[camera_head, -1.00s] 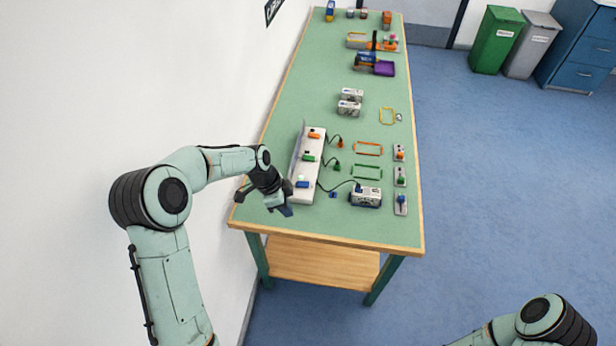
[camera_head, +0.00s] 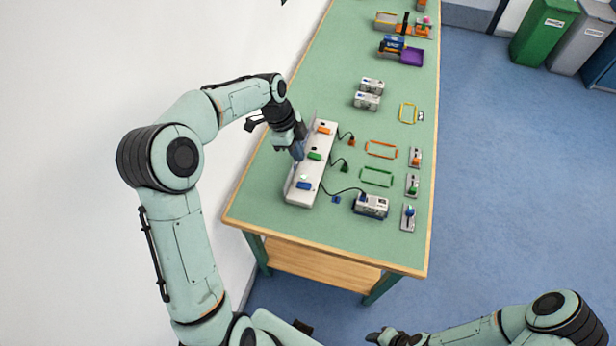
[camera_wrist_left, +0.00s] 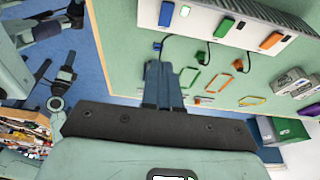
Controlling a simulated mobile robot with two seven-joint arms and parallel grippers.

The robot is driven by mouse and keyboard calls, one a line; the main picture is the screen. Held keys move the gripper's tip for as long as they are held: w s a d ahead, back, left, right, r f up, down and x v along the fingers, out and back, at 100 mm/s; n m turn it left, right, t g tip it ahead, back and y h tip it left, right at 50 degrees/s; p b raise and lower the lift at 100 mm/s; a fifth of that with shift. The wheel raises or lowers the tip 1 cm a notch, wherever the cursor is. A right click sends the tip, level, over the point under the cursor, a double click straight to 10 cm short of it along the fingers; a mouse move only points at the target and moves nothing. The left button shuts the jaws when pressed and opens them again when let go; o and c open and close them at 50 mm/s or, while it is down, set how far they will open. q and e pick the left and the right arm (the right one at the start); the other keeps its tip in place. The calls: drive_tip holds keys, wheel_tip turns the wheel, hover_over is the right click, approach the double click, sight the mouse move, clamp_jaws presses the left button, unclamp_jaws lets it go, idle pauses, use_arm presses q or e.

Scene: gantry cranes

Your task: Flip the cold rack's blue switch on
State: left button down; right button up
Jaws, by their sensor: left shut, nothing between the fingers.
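A long white rack (camera_head: 305,186) on the bench carries a blue block (camera_head: 304,185), a green block and an orange block in a row. The blue block is at its near end and also shows in the left wrist view (camera_wrist_left: 167,13). A separate blue lever switch (camera_head: 408,212) on a grey plate stands near the bench's right edge. Which one is the cold rack's switch, I cannot tell. My left gripper (camera_head: 298,153) is shut and empty, over the rack's left side near the green block (camera_head: 315,156). My right gripper (camera_head: 388,337) is partly cut off at the bottom edge.
A grey box (camera_head: 371,206) is cabled to the rack. Green and orange lever switches (camera_head: 413,180) stand beyond the blue one. Green and orange frames (camera_head: 377,177) lie between. Two small grey boxes (camera_head: 369,95) sit farther back. The white wall is close on the left.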

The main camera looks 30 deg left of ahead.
use_arm(q)
drive_tip(key=shift+s+a+r, duration=0.1)
drive_tip(key=shift+a+r, duration=0.15)
drive_tip(key=shift+a, duration=0.5)
use_arm(e)
drive_tip(key=shift+w+r, duration=0.25)
drive_tip(key=shift+w, duration=0.05)
